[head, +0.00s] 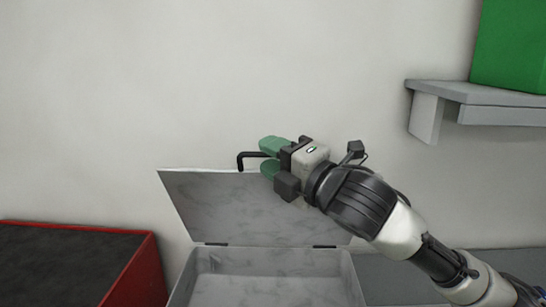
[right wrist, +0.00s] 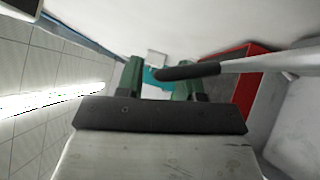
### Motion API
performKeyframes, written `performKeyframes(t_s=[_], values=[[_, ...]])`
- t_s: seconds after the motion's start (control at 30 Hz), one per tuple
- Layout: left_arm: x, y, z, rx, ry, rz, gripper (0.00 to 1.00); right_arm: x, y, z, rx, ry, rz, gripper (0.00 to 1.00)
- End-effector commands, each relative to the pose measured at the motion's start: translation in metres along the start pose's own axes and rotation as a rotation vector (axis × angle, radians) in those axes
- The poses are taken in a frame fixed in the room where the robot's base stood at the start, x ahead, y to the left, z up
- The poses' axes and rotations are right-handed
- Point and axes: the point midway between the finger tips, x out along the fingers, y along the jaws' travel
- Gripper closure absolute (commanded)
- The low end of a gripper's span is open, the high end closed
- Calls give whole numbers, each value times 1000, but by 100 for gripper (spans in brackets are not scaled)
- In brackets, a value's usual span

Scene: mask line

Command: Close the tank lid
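The grey tank (head: 270,262) stands at the bottom of the head view. Its lid (head: 240,208) is open, standing up and leaning back from the hinges on the tank's rear edge. A black bar handle (head: 241,160) sticks up at the lid's top edge. My right gripper (head: 266,156) is at this handle, with its green fingers apart above and below the bar. In the right wrist view the handle (right wrist: 195,71) crosses one finger and its end lies between the two fingers; contact cannot be made out. My left gripper is in neither view.
A red box with a dark top (head: 138,280) stands left of the tank. A grey wall shelf (head: 480,94) with a green box (head: 512,45) is at the upper right. A plain wall is behind the lid. A grey surface extends right of the tank.

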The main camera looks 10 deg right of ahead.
Motion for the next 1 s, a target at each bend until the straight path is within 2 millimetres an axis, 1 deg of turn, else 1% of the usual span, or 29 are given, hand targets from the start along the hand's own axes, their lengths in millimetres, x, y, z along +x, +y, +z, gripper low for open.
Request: performKeyframes(t_s=[0.07,0.17,0.4,0.5,0.6,0.77,1.0], values=[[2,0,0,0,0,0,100,-6,-1,0,-1,-1,0,63],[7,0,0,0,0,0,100,-20,-2,0,-3,-1,0,63],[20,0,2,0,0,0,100,-70,-3,1,-4,-4,-1,63],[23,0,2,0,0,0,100,-87,-3,0,-3,-3,-2,63],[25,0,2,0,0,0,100,-98,-2,1,-2,-2,-1,63],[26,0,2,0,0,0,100,-107,-1,0,0,-1,-1,63],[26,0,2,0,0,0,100,-108,0,0,1,-1,-1,63]])
